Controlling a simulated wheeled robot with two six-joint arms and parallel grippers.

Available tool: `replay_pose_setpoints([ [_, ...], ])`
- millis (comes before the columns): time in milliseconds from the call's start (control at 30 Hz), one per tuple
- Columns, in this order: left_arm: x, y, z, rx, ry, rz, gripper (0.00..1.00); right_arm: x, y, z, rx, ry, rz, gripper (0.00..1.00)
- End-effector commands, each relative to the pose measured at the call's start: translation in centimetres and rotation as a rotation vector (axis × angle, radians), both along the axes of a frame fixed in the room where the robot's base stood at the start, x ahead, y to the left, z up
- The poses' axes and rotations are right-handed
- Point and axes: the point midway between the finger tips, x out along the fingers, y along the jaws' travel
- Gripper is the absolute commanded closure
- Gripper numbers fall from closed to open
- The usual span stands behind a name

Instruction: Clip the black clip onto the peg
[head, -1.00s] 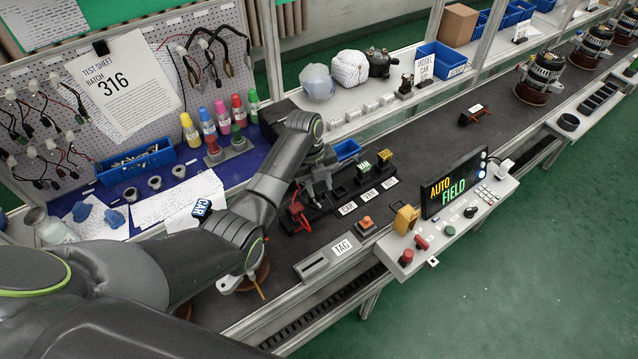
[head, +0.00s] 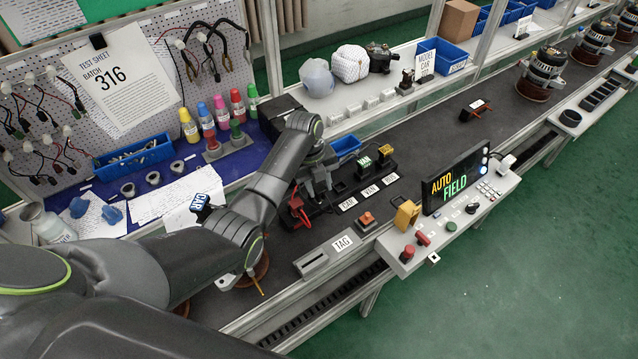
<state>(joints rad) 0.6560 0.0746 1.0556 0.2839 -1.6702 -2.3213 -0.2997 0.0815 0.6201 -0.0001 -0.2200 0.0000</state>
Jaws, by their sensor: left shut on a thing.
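My left gripper (head: 318,188) points down over the black rack on the dark bench, at the left end of the CAR, VAN and BUS row. It is shut on a small dark thing, which I take for the black clip; the gripper and wrist hide most of it. A red clip with a red lead (head: 299,211) sits just to the left of and below the fingers. I cannot make out the peg; it is hidden or too small near the fingertips. My right gripper is not in view.
Labelled black holders (head: 363,168) stand close right of the gripper. An orange button (head: 366,219) and a TAG block (head: 325,256) are nearer me. The AUTO FIELD display (head: 455,182) stands to the right. A blue bin (head: 346,147) is behind.

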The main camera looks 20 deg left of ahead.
Motion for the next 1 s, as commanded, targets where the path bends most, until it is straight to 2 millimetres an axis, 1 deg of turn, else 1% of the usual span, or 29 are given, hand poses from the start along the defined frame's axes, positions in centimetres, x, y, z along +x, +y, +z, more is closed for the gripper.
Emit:
replay_pose_setpoints([
  [200,0.0,0.0,-0.6,0.0,0.0,0.0,0.88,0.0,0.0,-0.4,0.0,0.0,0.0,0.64],
  [233,0.0,0.0,-0.6,0.0,0.0,0.0,0.63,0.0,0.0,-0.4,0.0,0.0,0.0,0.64],
  [400,0.0,0.0,-0.5,0.0,0.0,0.0,0.41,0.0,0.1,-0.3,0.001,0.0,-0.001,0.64],
  [667,0.0,0.0,-0.5,0.0,0.0,0.0,0.4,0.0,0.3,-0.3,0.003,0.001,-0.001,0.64],
  [767,0.1,0.1,-0.1,0.0,-0.002,0.0,0.4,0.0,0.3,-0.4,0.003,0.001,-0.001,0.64],
  [867,0.1,0.2,0.9,0.0,-0.004,0.001,0.4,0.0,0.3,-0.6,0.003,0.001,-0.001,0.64],
  [967,0.1,0.6,2.5,0.0,-0.007,-0.001,0.4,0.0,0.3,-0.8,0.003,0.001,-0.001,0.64],
  [1000,0.2,0.8,3.4,0.001,-0.009,0.0,0.4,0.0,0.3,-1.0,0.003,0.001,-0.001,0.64],
])
